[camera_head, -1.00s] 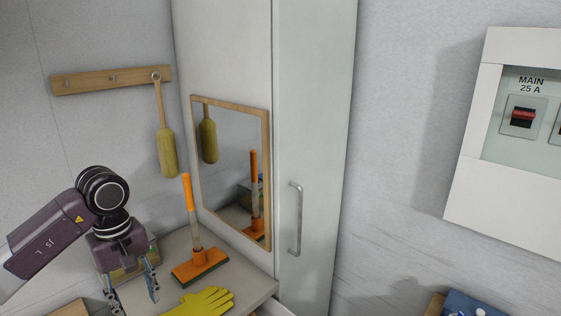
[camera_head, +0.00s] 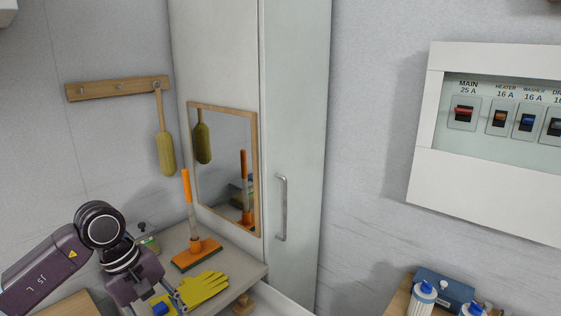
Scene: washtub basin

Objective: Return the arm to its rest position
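My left arm comes in from the lower left, and its purple wrist and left gripper (camera_head: 156,306) hang over the front left of the shelf. Its two fingers look spread apart, with the lower ends cut off by the picture's bottom edge. A small blue thing (camera_head: 160,309) shows between them; I cannot tell whether it touches a finger. A yellow glove (camera_head: 203,289) lies on the shelf just right of the gripper. My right gripper is not in view.
An orange-handled brush (camera_head: 196,252) stands on the shelf (camera_head: 245,264) behind the glove. A mirror (camera_head: 226,170) hangs on a tall cabinet (camera_head: 295,130). A yellow-green brush (camera_head: 165,153) hangs from a wooden rail (camera_head: 117,88). A breaker panel (camera_head: 490,195) and blue-capped bottles (camera_head: 422,299) are right.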

